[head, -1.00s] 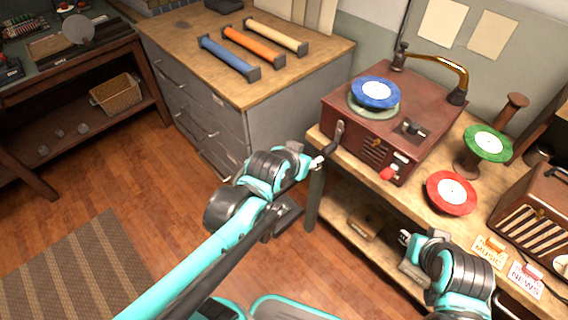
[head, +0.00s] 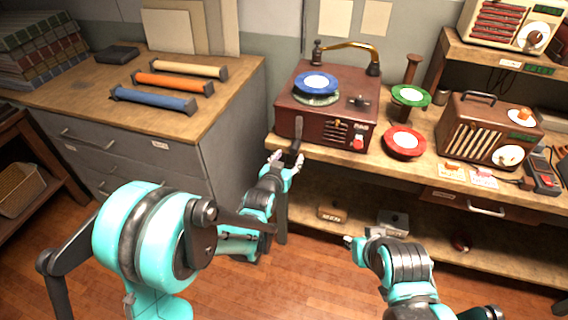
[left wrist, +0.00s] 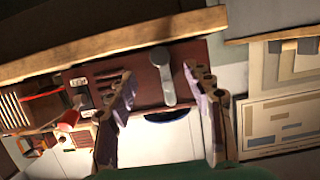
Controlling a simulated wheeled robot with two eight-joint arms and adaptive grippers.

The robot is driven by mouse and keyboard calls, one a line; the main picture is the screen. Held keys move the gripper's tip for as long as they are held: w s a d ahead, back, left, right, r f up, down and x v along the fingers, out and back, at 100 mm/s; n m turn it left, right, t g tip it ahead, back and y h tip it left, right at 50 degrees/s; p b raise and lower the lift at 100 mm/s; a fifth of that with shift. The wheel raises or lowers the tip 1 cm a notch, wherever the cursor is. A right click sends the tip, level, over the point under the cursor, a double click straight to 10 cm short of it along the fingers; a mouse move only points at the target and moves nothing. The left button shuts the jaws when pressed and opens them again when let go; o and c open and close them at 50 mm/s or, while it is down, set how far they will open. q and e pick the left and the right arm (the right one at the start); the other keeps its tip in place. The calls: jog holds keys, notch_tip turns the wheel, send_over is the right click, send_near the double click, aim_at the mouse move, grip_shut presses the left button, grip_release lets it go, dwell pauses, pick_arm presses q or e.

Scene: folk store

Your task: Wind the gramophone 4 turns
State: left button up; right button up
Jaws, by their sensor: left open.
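The gramophone (head: 311,121) is a red-brown box on the wooden bench, with a blue record (head: 316,83) on its turntable and a brass tonearm (head: 350,45) behind. Its grey crank (head: 298,131) hangs down at the front left corner. My left gripper (head: 283,162) is open just below and in front of the crank. In the left wrist view the crank (left wrist: 163,76) shows between the two spread fingers of the left gripper (left wrist: 163,88), with no clear contact. My right gripper (head: 361,238) is low in front of the bench, away from the gramophone; its opening is unclear.
A green record on a stand (head: 411,96), a red record (head: 404,142) and a brown radio (head: 487,131) stand right of the gramophone. A grey drawer cabinet (head: 150,165) is at the left. A lower shelf (head: 440,250) runs beneath the bench.

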aim_at(293, 150)
pick_arm(q)
jog(key=x, duration=0.8)
jog(key=shift+w+b, duration=0.25)
jog(key=shift+b, duration=0.1)
jog(key=c, duration=0.9)
jog(key=shift+c, duration=0.2)
